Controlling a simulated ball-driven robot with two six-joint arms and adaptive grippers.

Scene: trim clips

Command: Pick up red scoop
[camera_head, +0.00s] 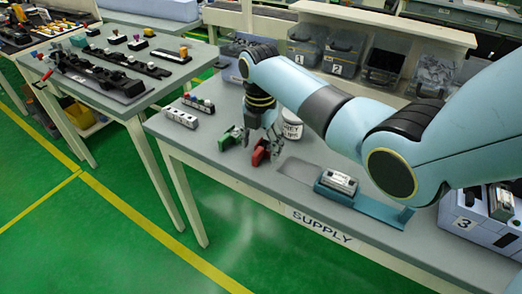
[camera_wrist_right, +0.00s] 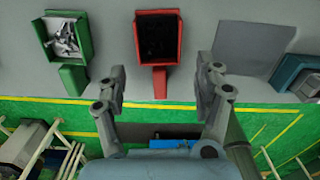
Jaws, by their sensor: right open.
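The red scoop (camera_head: 260,154) lies on the grey supply table near its front edge. In the right wrist view the red scoop (camera_wrist_right: 158,14) shows a dark inside, and its short handle (camera_wrist_right: 160,82) points toward my gripper. My right gripper (camera_head: 262,138) is over the scoop in the head view, partly covering it. My left gripper is not in view.
A green scoop (camera_wrist_right: 66,18) holding grey-white pieces lies left of the red one. A blue holder (camera_head: 364,203) and a grey-white block (camera_head: 181,117) are farther along the table.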

